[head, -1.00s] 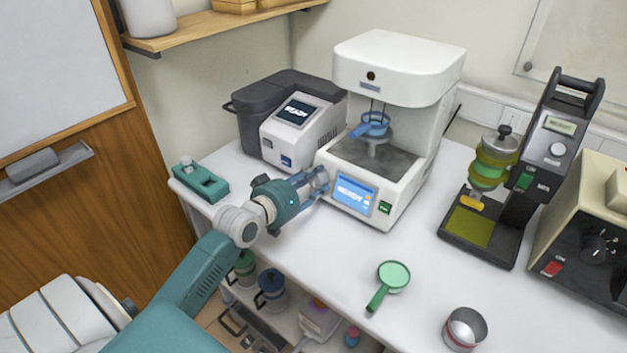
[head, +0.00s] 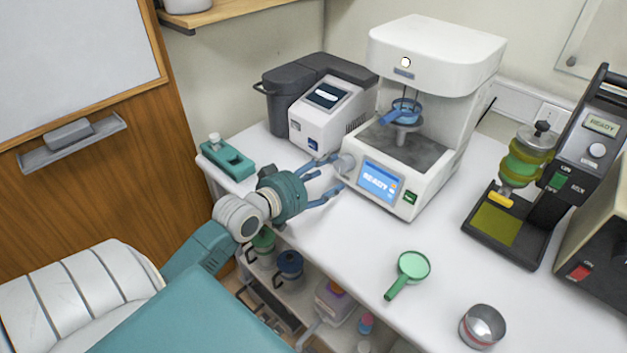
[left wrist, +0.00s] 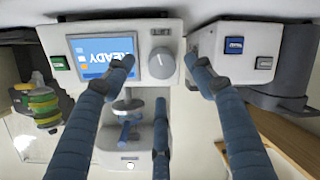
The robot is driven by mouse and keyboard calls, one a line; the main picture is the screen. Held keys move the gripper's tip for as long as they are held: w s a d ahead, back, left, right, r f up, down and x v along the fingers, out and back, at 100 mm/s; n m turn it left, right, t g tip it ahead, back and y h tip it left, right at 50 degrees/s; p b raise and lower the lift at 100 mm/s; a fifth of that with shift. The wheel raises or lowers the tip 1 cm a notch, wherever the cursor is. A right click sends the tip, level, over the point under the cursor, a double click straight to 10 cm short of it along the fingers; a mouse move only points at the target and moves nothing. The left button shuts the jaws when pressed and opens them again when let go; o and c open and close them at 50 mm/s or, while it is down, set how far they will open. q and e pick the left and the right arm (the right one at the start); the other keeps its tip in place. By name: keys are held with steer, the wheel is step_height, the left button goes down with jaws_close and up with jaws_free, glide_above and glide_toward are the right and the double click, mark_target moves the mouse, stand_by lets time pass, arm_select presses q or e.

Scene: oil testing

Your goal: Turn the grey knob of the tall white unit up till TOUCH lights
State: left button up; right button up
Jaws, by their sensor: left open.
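The tall white unit (head: 440,50) stands at the back of the bench, with a lit blue READY screen (head: 380,181). Its grey knob (head: 346,164) is at the left of its front panel; in the left wrist view the knob (left wrist: 162,63) shows whole, with a pale pointer mark. The round lamp (head: 406,62) on the unit's head glows whitish; the label under it is too small to read. My left gripper (head: 334,173) is open, its blue fingers spread around and in front of the knob, seemingly clear of it. My right gripper is out of view.
A grey-white device (head: 325,120) stands close left of the unit, and a teal block (head: 228,160) lies at the bench's left edge. A green strainer (head: 411,267) and a metal cup (head: 482,325) lie in front. A dark tester (head: 505,228) stands right.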

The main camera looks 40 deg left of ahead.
arm_select(q)
steer(key=v, duration=0.6)
stand_by(1.2)
